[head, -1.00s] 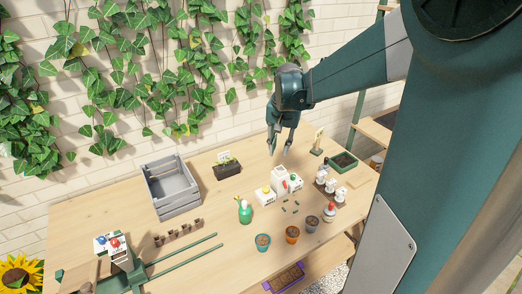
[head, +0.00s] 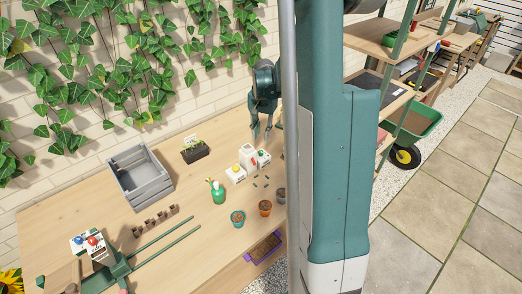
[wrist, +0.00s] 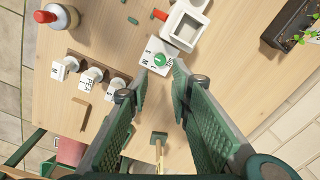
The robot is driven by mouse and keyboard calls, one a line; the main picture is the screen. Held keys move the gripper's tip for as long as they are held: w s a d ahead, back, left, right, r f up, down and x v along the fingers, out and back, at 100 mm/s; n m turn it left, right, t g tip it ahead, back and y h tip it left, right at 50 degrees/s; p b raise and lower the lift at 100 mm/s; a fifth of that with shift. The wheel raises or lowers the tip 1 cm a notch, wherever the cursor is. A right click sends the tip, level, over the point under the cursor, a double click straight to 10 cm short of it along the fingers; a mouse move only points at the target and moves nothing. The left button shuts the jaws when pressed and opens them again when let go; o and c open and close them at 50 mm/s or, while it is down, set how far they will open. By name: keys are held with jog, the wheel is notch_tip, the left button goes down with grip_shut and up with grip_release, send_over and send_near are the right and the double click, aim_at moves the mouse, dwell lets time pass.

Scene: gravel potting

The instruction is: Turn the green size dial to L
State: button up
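The green size dial (wrist: 161,62) sits on a small white box (wrist: 179,70) with black letters along its edges, including S, M and L. The dial's pointer is too small to read. In the head view the green dial (head: 261,153) is at the right end of a white group of boxes. My gripper (wrist: 160,74) is open and empty, its fingertips on either side of the dial's box in the picture; it looks to be above the dial, not touching. In the head view my gripper (head: 262,138) hangs above and behind the boxes.
A white open-topped container (wrist: 187,27) adjoins the dial box. White lettered pieces (wrist: 92,76) stand on a brown strip, near a red-topped bottle (wrist: 57,16). A dark planter (wrist: 288,22) is at the right. Green pellets lie nearby.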

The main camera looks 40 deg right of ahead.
aim_at(261, 151)
jog(key=shift+f, duration=1.4)
jog(key=shift+f, duration=0.15)
jog(key=shift+w+f, duration=0.1)
jog(key=shift+f, duration=3.65)
jog(key=shift+c, duration=0.3)
jog(key=shift+b, duration=0.3)
jog(key=c, duration=0.6)
